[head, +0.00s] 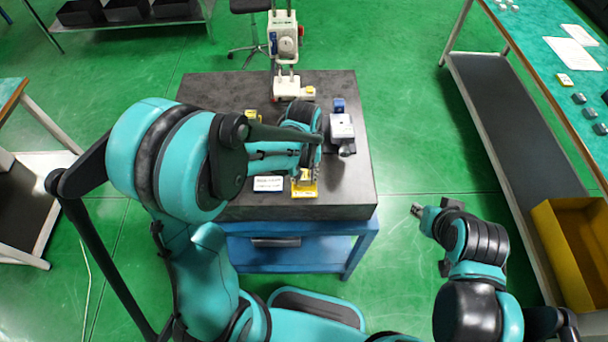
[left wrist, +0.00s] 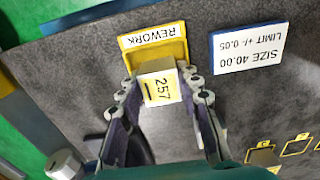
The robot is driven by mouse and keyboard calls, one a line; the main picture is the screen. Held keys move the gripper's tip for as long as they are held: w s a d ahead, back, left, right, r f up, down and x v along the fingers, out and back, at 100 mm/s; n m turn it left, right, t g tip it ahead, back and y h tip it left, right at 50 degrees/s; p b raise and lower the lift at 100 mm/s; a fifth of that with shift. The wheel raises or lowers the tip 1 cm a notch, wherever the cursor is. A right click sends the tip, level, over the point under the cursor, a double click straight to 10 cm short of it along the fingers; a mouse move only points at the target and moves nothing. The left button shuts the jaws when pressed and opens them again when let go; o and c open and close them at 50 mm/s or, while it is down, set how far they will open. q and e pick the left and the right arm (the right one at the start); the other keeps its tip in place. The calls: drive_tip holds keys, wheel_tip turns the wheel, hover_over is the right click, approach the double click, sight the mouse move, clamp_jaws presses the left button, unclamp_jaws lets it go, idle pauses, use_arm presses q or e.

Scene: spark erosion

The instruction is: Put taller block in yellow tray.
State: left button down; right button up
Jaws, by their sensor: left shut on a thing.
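My left gripper (left wrist: 160,84) is shut on a pale block (left wrist: 158,86) with a yellow label reading 257. The block is at the yellow tray (left wrist: 155,40) marked REWORK and overlaps its inside in the left wrist view. I cannot tell whether it touches the tray floor. In the head view the yellow tray (head: 304,191) lies near the front edge of the dark stone table, and my left arm covers most of the gripper and block.
A white sign (left wrist: 247,48) reading SIZE 40.00 lies beside the tray. A white and grey device (head: 342,126) and a tall gauge stand (head: 285,45) are on the stone table (head: 345,195). A green-topped bench (head: 540,40) and yellow bin (head: 570,240) are at right.

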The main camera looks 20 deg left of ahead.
sight(304, 175)
use_arm(q)
drive_tip(key=c, duration=1.1)
unclamp_jaws()
drive_tip(key=shift+o, duration=0.2)
drive_tip(key=shift+r+p, duration=0.15)
drive_tip(key=shift+p, duration=0.15)
wheel_tip(304, 175, up, 11)
drive_tip(key=p, duration=0.3)
drive_tip(key=s+a+r+m+t, duration=0.1)
drive_tip(key=s+a+r+t, duration=0.1)
drive_tip(key=s, duration=0.3)
drive_tip(key=s+a+r+m+t, duration=0.2)
drive_tip(key=s+r+t, duration=0.2)
drive_tip(key=s+t, duration=0.1)
drive_tip(key=shift+s+a, duration=0.15)
drive_tip(key=shift+a, duration=0.2)
drive_tip(key=shift+r, duration=0.1)
